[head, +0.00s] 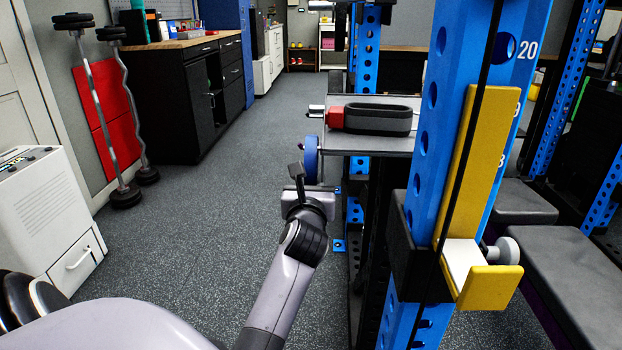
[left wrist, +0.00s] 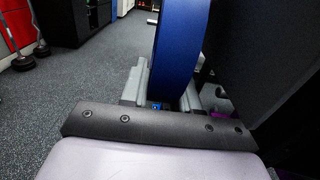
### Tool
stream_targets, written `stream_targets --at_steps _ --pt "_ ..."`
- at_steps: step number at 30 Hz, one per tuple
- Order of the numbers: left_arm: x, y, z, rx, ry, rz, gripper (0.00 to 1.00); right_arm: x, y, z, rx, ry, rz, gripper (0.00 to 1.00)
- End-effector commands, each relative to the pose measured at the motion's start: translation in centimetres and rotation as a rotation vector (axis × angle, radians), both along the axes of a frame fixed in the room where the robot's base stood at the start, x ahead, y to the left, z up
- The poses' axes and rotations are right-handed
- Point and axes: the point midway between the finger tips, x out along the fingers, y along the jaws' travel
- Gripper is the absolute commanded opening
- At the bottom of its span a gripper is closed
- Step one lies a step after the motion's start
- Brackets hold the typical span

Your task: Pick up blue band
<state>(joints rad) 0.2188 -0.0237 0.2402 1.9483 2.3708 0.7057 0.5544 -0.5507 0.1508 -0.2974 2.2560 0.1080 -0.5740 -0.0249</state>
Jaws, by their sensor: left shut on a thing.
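The blue band (head: 311,160) stands upright beside the left edge of a grey shelf on the rack. My left gripper (head: 310,190) comes up from below and is shut on its lower part. In the left wrist view the blue band (left wrist: 180,50) rises as a wide blue strip between the fingers of the left gripper (left wrist: 172,95). Its upper end runs out of that view. My right gripper is in neither view.
The grey shelf (head: 372,140) carries a black and red object (head: 380,118). A blue upright (head: 440,120) with a yellow bracket (head: 485,160) stands close on the right. A white cabinet (head: 45,215) is at left. The floor (head: 215,180) between is open.

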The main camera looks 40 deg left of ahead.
Motion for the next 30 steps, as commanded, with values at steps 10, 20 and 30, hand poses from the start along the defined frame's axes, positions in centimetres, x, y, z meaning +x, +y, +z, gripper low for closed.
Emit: stream_targets --at_steps 10,20,30 --pt "-3.0 3.6 1.4 0.008 0.001 0.002 0.0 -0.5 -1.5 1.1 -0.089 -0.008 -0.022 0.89" --pt "-8.0 9.5 1.3 0.007 0.004 0.002 0.0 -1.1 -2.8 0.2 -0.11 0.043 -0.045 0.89" --pt "-11.1 13.1 1.1 0.004 0.001 0.0 0.0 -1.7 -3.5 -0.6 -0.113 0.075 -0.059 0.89"
